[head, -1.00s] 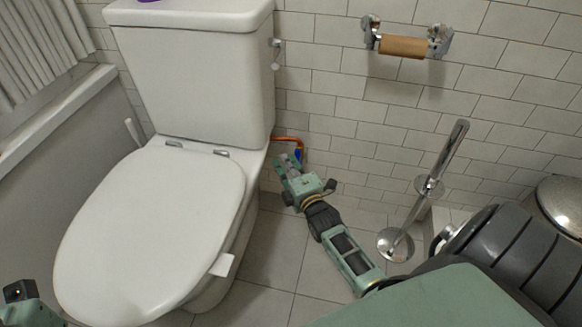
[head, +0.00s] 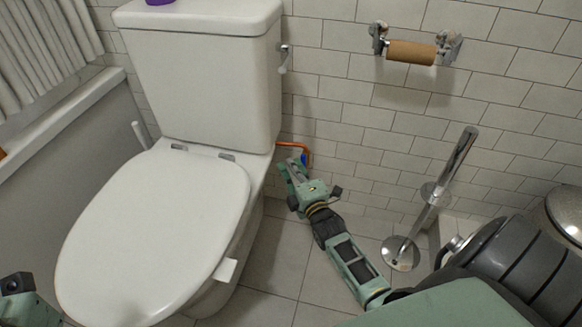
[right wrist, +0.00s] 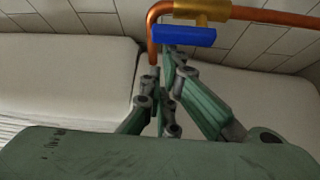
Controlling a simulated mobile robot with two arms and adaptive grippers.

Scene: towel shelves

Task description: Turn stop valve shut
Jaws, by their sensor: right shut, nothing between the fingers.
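The stop valve has a blue handle (right wrist: 184,36) and a brass body (right wrist: 190,11) on a copper pipe (right wrist: 262,15) in the right wrist view. In the head view the copper pipe (head: 293,145) comes out beside the toilet, and the blue handle (head: 304,159) shows small below it. My right gripper (head: 290,168) reaches up to the valve from below. In the right wrist view its fingers (right wrist: 166,62) are shut and empty, their tips just below the handle. I cannot tell if they touch it. My left gripper is out of view; only a piece of my left arm shows at the lower left.
The white toilet (head: 155,225) stands close on the left of my right gripper. A toilet brush stand (head: 400,252) is on the right, below a paper roll holder (head: 412,52). A metal bin (head: 565,208) is at the far right. Floor tiles (head: 265,265) are clear between toilet and arm.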

